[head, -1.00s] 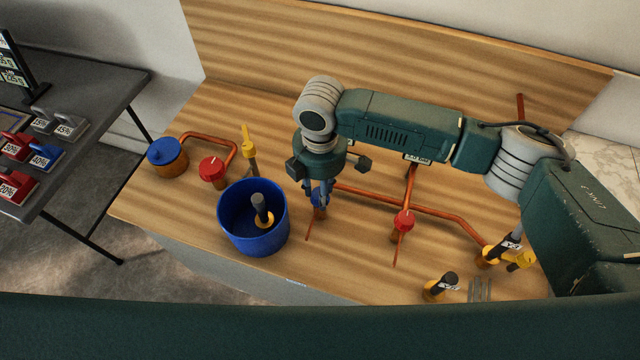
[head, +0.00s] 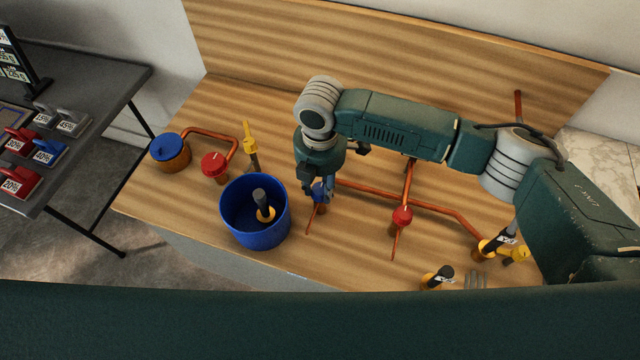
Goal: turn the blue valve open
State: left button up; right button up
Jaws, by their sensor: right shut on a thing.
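The blue valve (head: 321,193) sits on a copper pipe near the middle of the wooden bench, just right of the blue bucket. My right gripper (head: 319,189) points down over it and is shut on it. The gripper's fingers and wrist hide much of the valve, so its exact angle is hard to read. My left gripper is not in view.
The blue bucket (head: 240,239) with a dark-handled tool inside stands close left of the gripper. A red valve (head: 402,215) is on the pipe to the right. Another red valve (head: 213,164), a yellow valve (head: 250,144) and a blue-lidded pot (head: 171,152) stand at left.

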aim_at(320, 188)
jog(key=o, duration=1.1)
jog(key=shift+o, duration=0.2)
notch_tip(320, 188, up, 12)
